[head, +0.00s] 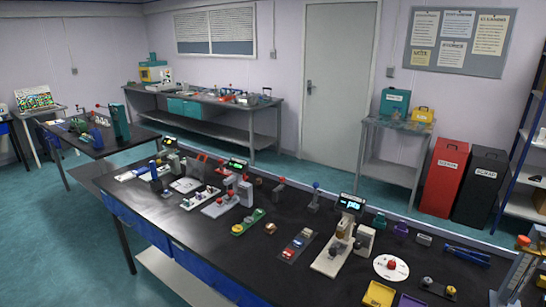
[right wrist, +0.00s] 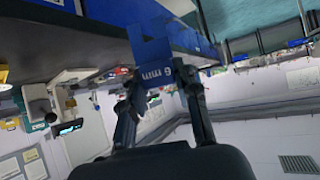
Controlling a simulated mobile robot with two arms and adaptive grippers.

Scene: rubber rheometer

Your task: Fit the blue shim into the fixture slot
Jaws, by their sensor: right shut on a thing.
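In the right wrist view, which is turned over, my right gripper (right wrist: 158,82) is shut on a blue shim (right wrist: 152,50). The shim carries a white "6 mm" label, has a notch in its far edge, and sticks out beyond the fingertips. It appears held in the air near the edge of a dark bench. Neither gripper shows in the head view, and my left gripper is in no view. I cannot tell which item on the bench is the fixture with the slot.
The long black bench (head: 140,193) carries several instruments, including a cream device with a lit display (head: 350,203).

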